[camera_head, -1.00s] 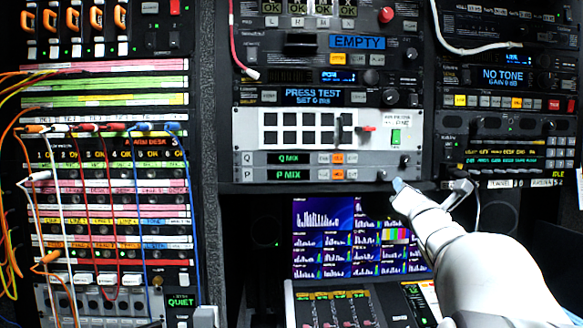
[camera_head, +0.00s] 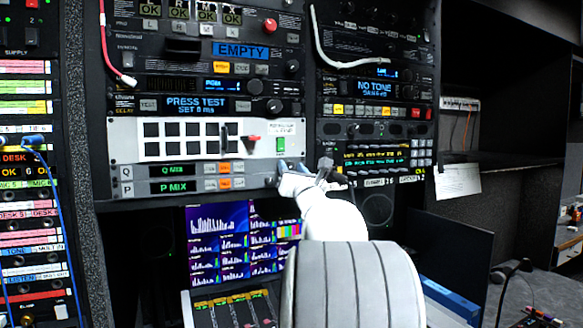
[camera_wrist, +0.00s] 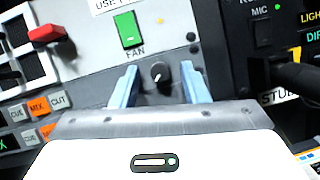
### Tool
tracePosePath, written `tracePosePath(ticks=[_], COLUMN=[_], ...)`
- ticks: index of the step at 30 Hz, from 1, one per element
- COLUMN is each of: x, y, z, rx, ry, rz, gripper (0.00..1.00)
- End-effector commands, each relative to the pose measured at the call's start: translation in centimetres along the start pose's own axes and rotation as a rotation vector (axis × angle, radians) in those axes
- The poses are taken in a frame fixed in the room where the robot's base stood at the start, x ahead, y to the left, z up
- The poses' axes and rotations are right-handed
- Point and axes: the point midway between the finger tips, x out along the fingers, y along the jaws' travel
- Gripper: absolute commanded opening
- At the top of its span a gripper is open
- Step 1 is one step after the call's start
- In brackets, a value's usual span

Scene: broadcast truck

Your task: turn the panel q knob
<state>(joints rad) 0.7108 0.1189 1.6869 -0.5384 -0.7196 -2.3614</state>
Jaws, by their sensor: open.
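The panel Q knob (camera_wrist: 160,74) is a small dark round knob with a light pointer mark, just below the green FAN switch (camera_wrist: 127,29) in the wrist view. My gripper (camera_wrist: 160,82) is open, with one pale blue finger to the left of the knob and one to the right. Gaps show on both sides and neither finger appears to touch it. In the head view my gripper (camera_head: 291,168) is at the right end of the Q row (camera_head: 172,170) and hides the knob.
The P row (camera_head: 172,187) lies just below the Q row. A red lever (camera_wrist: 46,33) sits to the upper left in the wrist view. A dark connector (camera_wrist: 296,76) and another rack panel are close on the right.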

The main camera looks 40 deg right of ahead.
Motion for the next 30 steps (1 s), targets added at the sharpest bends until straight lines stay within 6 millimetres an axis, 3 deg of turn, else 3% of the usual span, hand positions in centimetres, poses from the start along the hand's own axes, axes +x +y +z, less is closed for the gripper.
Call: tracePosePath(ticks=[4,19,21,30], x=[-0.04,-0.07,-0.3,-0.16], y=[-0.02,-0.08,0.56,0.0], z=[-0.01,0.04,0.05,-0.22], rx=[0.0,0.0,0.001,0.041], ry=[0.0,-0.001,-0.001,-0.001], rz=[0.0,-0.001,0.0,-0.017], gripper=[0.41,0.0,0.0,0.0])
